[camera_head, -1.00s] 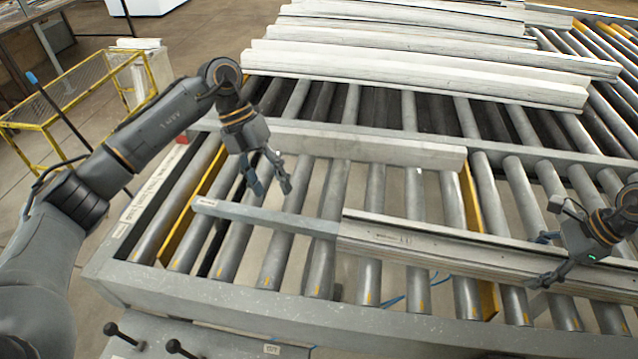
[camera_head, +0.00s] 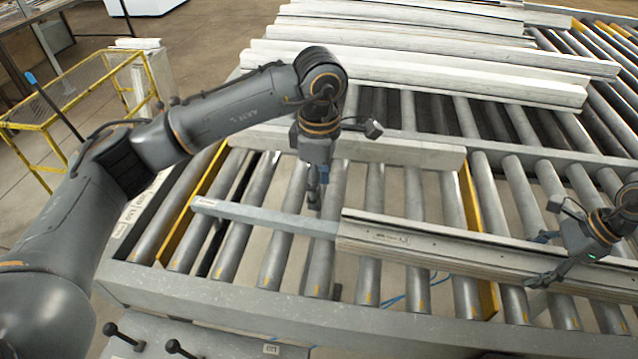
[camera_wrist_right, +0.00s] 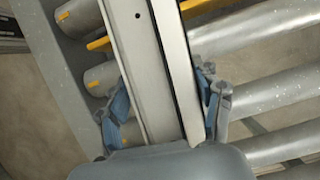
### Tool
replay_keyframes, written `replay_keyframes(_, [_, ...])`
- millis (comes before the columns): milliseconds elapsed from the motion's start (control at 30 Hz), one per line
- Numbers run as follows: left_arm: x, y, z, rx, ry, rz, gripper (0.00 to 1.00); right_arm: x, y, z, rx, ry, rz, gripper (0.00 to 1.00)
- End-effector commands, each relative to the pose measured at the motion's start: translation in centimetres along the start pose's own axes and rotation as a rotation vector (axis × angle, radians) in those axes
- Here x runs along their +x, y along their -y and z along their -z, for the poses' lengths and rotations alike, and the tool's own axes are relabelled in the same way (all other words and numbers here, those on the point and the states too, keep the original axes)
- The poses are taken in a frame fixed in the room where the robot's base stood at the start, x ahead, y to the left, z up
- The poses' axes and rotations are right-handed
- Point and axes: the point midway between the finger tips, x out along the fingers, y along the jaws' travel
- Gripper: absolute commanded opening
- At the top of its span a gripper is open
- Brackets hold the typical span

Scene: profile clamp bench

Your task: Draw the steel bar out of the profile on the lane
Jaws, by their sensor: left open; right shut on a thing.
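The steel bar (camera_head: 265,217) lies across the rollers and sticks out of the left end of the profile (camera_head: 440,247). The rest of the bar is hidden inside the profile. My left gripper (camera_head: 314,203) is open and empty, above the rollers just behind the bar near the profile's left end; its fingers look edge-on, one partly behind the other. My right gripper (camera_head: 545,260) is shut on the profile toward its right part. In the right wrist view, its blue-grey fingers (camera_wrist_right: 163,110) stand on both sides of the profile (camera_wrist_right: 150,60).
A pale beam (camera_head: 400,151) lies along the back of the roller lane, behind my left gripper. Several white profiles (camera_head: 420,75) are stacked on rollers further back. Black knobbed levers (camera_head: 123,337) stand at the front left. A yellow frame cart (camera_head: 60,110) stands left.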

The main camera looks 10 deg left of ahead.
Motion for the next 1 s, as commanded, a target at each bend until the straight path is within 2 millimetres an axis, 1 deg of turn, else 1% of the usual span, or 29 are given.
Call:
replay_keyframes(133, [0.5,0.0,0.0,-0.003,0.000,0.002,0.55,0.1,0.0,0.0,-0.001,0.000,-0.001,0.03])
replay_keyframes(267, [2.0,0.0,0.0,-0.003,0.001,0.004,0.55,0.1,0.0,0.0,-0.001,0.000,-0.001,0.03])
replay_keyframes(500, [6.6,0.1,0.1,-0.005,0.001,0.006,0.55,0.1,0.0,0.0,-0.001,-0.001,0.000,0.03])
replay_keyframes(700, [9.9,0.1,0.0,-0.004,0.002,0.005,0.55,0.0,0.0,0.0,-0.001,-0.001,0.000,0.03])
replay_keyframes(833, [11.2,0.0,0.0,-0.005,0.001,0.003,0.55,0.0,0.0,0.0,0.000,-0.001,0.000,0.03])
replay_keyframes(1000, [12.0,0.0,0.0,-0.004,0.002,0.001,0.55,0.0,0.0,0.0,0.000,-0.001,0.000,0.03])
